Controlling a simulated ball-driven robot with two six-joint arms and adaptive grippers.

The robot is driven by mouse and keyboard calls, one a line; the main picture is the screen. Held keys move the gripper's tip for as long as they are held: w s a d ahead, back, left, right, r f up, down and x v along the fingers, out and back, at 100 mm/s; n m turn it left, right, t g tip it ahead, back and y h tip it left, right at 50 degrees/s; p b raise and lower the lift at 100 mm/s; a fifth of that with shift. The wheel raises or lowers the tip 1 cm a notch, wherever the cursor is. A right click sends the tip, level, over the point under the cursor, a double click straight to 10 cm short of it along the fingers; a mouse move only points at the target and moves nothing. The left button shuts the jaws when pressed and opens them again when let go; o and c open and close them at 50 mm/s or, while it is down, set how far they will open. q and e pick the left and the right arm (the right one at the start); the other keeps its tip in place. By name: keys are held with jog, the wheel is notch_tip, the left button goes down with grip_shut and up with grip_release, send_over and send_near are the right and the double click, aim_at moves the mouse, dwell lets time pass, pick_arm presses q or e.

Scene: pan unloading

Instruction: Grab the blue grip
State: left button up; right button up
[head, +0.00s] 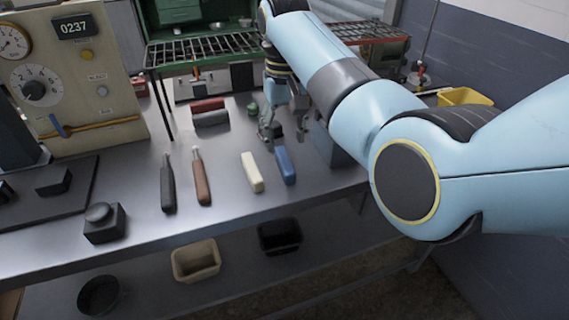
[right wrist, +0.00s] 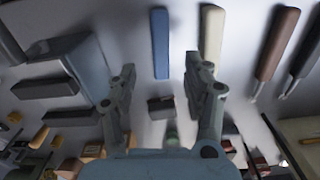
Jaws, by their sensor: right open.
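The blue grip (head: 286,166) lies on the grey metal table in the head view, just right of a cream grip (head: 252,172). In the right wrist view the blue grip (right wrist: 160,43) shows at the top middle, with the cream grip (right wrist: 211,34) to its right. My right gripper (head: 284,138) is above the table, behind the blue grip in the head view. In the right wrist view my right gripper (right wrist: 160,78) has its fingers apart with nothing between them, and the blue grip lies beyond the fingertips. My left gripper is not in view.
A brown-handled tool (head: 201,178) and a black-handled tool (head: 168,184) lie left of the cream grip. A red block (head: 207,105) lies farther back. A control panel (head: 75,85) stands at the left. Beige (head: 196,261) and black (head: 279,237) bins sit below the table.

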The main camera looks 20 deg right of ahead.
aim_at(285, 159)
notch_tip(285, 159, down, 6)
jog(key=shift+f, duration=0.1)
jog(key=shift+c, duration=0.3)
grip_shut()
